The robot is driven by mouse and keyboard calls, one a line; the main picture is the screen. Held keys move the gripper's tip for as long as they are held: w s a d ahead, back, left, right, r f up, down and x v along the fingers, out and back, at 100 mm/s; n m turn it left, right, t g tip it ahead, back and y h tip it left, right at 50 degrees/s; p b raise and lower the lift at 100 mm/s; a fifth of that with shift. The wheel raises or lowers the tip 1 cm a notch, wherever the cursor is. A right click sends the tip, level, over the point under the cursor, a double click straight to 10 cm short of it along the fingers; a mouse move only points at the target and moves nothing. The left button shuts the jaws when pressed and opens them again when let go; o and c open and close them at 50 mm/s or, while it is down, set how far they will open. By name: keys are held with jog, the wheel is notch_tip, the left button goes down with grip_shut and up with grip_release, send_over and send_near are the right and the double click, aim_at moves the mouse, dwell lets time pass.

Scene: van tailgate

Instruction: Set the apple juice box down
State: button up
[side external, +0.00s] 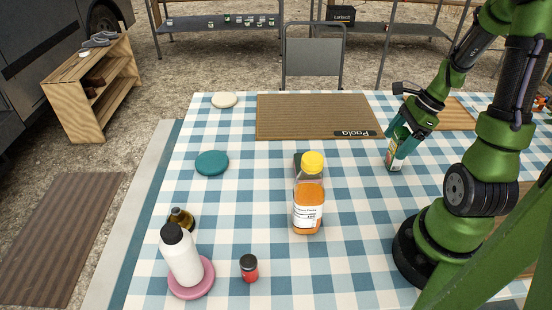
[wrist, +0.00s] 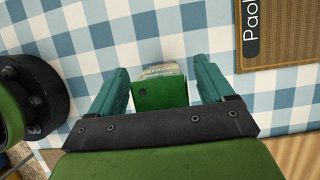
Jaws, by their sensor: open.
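The apple juice box (side external: 393,158) is a green carton with a printed label. It stands roughly upright at the right of the checked tablecloth (side external: 250,180), its base appearing to rest on the cloth. My gripper (side external: 403,143) is open, with its teal fingers down around the upper part of the carton. In the wrist view, the carton's green top (wrist: 160,95) sits between the two spread fingers (wrist: 160,68), with a gap visible on each side. Part of the carton is hidden behind a finger in the side view.
A brown mat marked "Paola" (side external: 318,112) lies left of the carton, and a wooden board (side external: 455,117) lies behind right. A yellow-lidded jar (side external: 308,205) stands mid-table. A white bottle (side external: 182,258) on a pink plate (side external: 205,285) and a small red jar (side external: 249,270) are at front left.

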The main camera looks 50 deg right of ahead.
jog(key=v, duration=1.1)
jog(key=w+a+r+n+t, duration=0.2)
jog(key=w+a+r+n, duration=0.1)
jog(key=a+n, duration=0.8)
jog(key=w+a+r+n+t+h, duration=0.1)
jog(key=w+a+r+n+t, duration=0.1)
jog(key=a+n, duration=1)
notch_tip(320, 180, up, 3)
jog(key=w+a, duration=0.1)
jog(key=a, duration=0.1)
jog(key=shift+a, duration=0.3)
